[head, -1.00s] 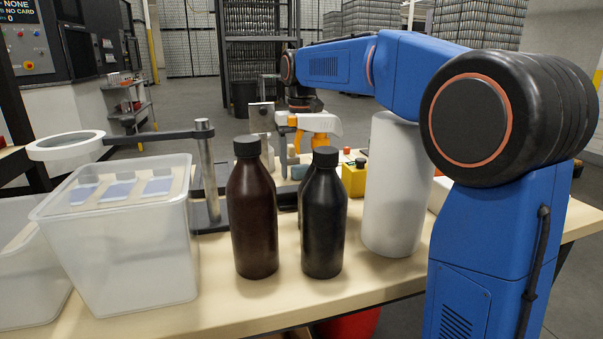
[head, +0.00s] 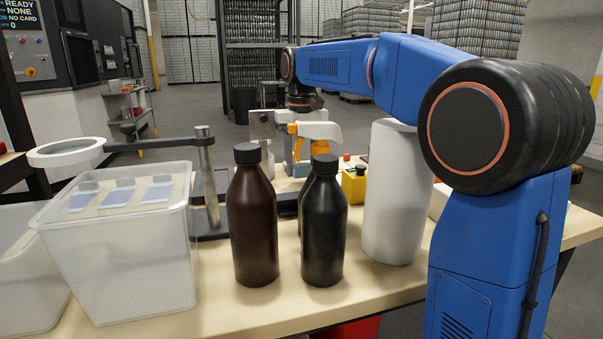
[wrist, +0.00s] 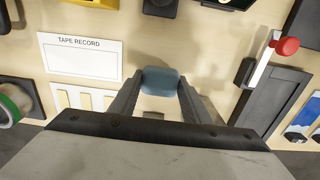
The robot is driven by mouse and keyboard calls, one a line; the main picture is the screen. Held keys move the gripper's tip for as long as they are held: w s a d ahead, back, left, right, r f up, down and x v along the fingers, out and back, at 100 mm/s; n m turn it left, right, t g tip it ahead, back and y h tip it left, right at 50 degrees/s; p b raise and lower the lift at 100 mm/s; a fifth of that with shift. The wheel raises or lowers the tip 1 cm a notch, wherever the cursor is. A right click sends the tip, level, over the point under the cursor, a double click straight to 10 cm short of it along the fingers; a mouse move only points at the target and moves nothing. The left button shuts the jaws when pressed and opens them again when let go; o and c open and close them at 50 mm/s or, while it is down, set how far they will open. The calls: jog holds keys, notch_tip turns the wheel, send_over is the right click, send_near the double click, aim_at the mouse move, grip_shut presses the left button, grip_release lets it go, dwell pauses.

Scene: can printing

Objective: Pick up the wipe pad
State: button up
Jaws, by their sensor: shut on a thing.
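The wipe pad is a small blue-grey rounded block (wrist: 160,81) in the wrist view. It sits between the fingertips of my gripper (wrist: 159,88), which is shut on it. A light tabletop shows around the pad; its exact height above the table is hard to judge. In the head view my arm reaches over the far side of the bench. The gripper there is partly hidden behind the white and orange spray bottle (head: 318,131) and dark bottles, and the pad is hard to make out.
Brown bottle (head: 253,220), black bottle (head: 325,225) and white roll (head: 392,200) stand at the front. A clear bin (head: 120,250) and ring magnifier (head: 65,151) are left. The wrist view shows a "TAPE RECORD" card (wrist: 80,58) and a red-knobbed lever (wrist: 286,46).

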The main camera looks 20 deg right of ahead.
aim_at(302, 164)
notch_tip(302, 164, up, 16)
jog(key=shift+f, duration=0.2)
jog(key=shift+o, duration=0.4)
